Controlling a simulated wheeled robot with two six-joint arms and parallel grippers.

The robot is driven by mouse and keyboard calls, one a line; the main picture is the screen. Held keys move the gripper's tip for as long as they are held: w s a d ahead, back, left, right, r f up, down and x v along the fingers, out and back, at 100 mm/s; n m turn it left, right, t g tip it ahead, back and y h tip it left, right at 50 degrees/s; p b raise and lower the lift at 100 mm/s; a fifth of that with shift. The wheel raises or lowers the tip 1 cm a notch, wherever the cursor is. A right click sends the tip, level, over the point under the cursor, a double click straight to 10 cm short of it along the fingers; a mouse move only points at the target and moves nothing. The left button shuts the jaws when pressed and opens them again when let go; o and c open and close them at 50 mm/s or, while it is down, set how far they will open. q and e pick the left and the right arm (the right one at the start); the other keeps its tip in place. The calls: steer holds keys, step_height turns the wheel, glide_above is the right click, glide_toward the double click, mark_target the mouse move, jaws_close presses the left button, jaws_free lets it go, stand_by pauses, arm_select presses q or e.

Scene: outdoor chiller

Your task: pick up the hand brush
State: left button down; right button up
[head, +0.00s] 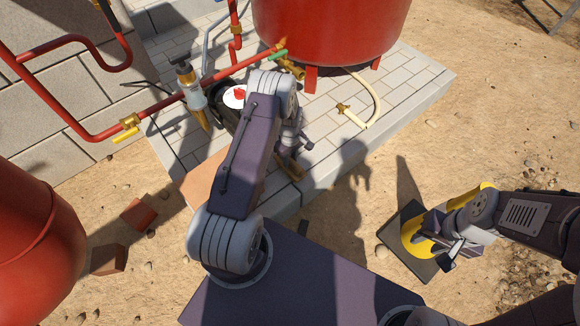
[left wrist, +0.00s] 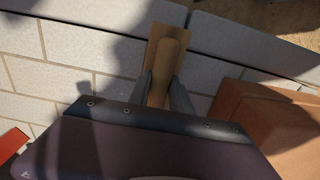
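The hand brush (left wrist: 168,48) is brown and wooden, with a narrow rounded handle over a wider flat part. In the left wrist view my left gripper (left wrist: 162,82) has one finger on each side of the handle, with no clear gap, and appears shut on it. In the head view the brush (head: 291,170) shows as a small brown piece near the edge of the paved slab, partly hidden by my left arm. My right gripper (head: 440,246) is above a dark plate with a yellow ring; its finger opening is unclear.
The paved slab (head: 400,95) carries a red tank (head: 330,25), a pale hose (head: 376,100) and red pipes (head: 70,120). An orange-brown block (left wrist: 265,118) lies right of the brush in the wrist view. Broken bricks (head: 138,214) lie on the sand. Another red tank (head: 35,245) stands at left.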

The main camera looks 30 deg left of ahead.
arm_select(q)
steer(key=shift+r, duration=0.1)
steer(key=r+p, duration=0.2)
steer(key=r, duration=0.1)
steer(key=r+p, duration=0.2)
steer(key=shift+d, duration=0.25)
steer(key=w+d+r+p, duration=0.2)
steer(key=d+r+p, duration=0.3)
steer(key=d, duration=0.6)
steer(key=shift+r, duration=0.4)
